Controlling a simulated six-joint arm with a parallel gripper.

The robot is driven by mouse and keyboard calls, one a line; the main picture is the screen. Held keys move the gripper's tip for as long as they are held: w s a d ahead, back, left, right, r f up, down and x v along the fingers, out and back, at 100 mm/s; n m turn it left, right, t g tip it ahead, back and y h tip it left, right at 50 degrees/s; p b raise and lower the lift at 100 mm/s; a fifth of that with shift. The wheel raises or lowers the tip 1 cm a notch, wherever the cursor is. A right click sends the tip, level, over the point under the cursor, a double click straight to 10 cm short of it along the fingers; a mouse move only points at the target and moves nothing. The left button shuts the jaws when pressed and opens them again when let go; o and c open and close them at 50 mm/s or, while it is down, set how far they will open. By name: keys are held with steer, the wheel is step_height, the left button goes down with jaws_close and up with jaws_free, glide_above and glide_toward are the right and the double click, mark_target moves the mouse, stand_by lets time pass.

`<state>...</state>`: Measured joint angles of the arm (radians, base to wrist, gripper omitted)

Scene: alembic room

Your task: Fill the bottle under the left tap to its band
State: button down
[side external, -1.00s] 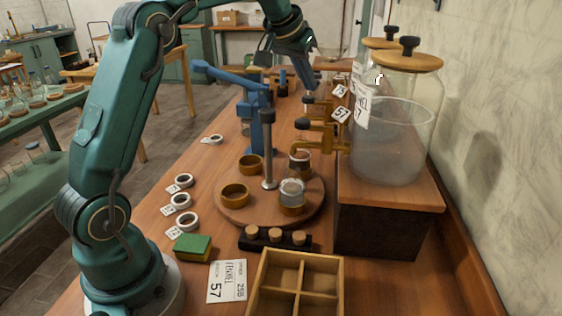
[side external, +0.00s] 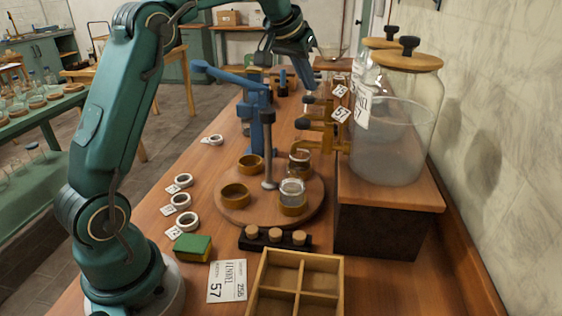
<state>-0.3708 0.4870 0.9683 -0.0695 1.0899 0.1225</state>
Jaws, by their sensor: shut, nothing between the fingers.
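My gripper (side external: 307,58) hangs above the far part of the bench, beyond the near brass tap, shut with nothing seen in it. The near brass tap (side external: 325,138) juts left from the big glass jar (side external: 385,145), and a second brass tap (side external: 322,103) sits behind it. A glass bottle (side external: 299,161) stands under the near tap on the round wooden turntable (side external: 222,207). Another glass bottle (side external: 292,190) stands nearer the camera in a wooden ring holder. I cannot make out a band or liquid level in either bottle.
A blue lever press (side external: 258,100) and a grey post (side external: 268,150) stand by the turntable. Several white rings (side external: 187,221) lie to its left. A sponge (side external: 193,247), a corked rack (side external: 275,239), a label card (side external: 227,281) and a divided wooden box (side external: 300,257) are in front.

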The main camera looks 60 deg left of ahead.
steer(key=shift+f, duration=0.1)
steer(key=shift+f, duration=1.05)
steer(key=shift+s+f, duration=0.1)
stand_by(1.1)
stand_by(2.6)
steer(key=shift+r, duration=0.35)
stand_by(2.7)
